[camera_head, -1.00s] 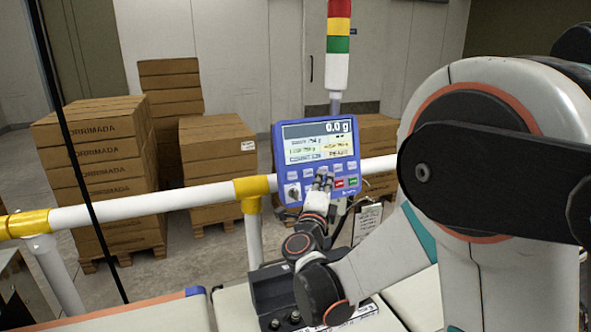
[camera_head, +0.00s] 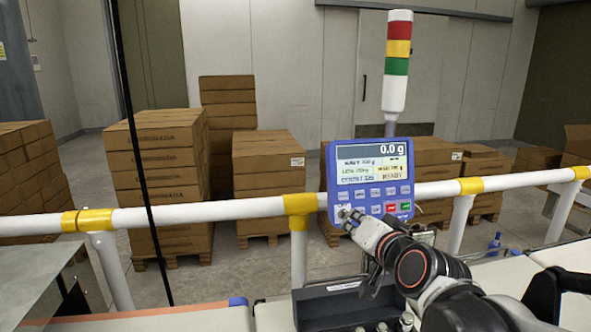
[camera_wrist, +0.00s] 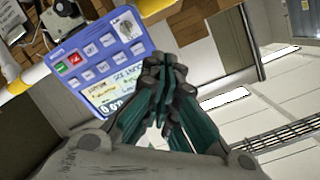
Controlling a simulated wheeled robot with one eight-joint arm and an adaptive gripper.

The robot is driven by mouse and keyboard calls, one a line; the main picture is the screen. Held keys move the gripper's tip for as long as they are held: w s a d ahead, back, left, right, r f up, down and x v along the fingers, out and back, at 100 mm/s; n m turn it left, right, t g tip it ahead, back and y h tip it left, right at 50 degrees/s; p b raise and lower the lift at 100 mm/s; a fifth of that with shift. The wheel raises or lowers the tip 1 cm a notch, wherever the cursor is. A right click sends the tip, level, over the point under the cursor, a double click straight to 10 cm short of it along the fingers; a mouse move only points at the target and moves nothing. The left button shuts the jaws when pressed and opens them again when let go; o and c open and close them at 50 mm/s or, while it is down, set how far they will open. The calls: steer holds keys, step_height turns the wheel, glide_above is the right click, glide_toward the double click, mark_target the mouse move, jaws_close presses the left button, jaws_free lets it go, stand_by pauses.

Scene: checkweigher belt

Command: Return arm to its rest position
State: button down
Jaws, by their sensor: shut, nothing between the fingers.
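My gripper (camera_head: 347,216) is in front of the lower left part of the blue weighing terminal (camera_head: 345,160) in the head view. In the wrist view my gripper (camera_wrist: 168,72) has its dark fingertips together, with nothing between them. The terminal (camera_wrist: 72,72) shows tilted behind the fingers there, with its keys and part of its screen in view. Its display reads 0.0 g. I cannot tell whether the fingertips touch the panel. My arm reaches in from the lower right of the head view.
A white rail (camera_head: 230,211) with yellow joints crosses in front of me. A red, yellow and green signal tower (camera_head: 398,60) rises behind the terminal. Stacked cartons (camera_head: 165,190) stand beyond the rail. A dark box (camera_head: 325,303) with knobs lies below my arm.

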steer(key=s+d+f+n+g+h, duration=0.1)
steer(key=s+d+f+g, duration=0.1)
steer(key=s+f, duration=0.2)
steer(key=s+d+f+n+g+h, duration=0.1)
steer(key=s+d+f+n+g, duration=0.1)
steer(key=s, duration=0.8)
steer(key=s+d+f+n+g+h, duration=0.1)
steer(key=s+d+f+n+g, duration=0.1)
steer(key=s+f, duration=0.4)
steer(key=shift+s+d+f+g, duration=0.2)
steer(key=shift+s+d+g, duration=0.3)
steer(key=shift+d+g, duration=0.4)
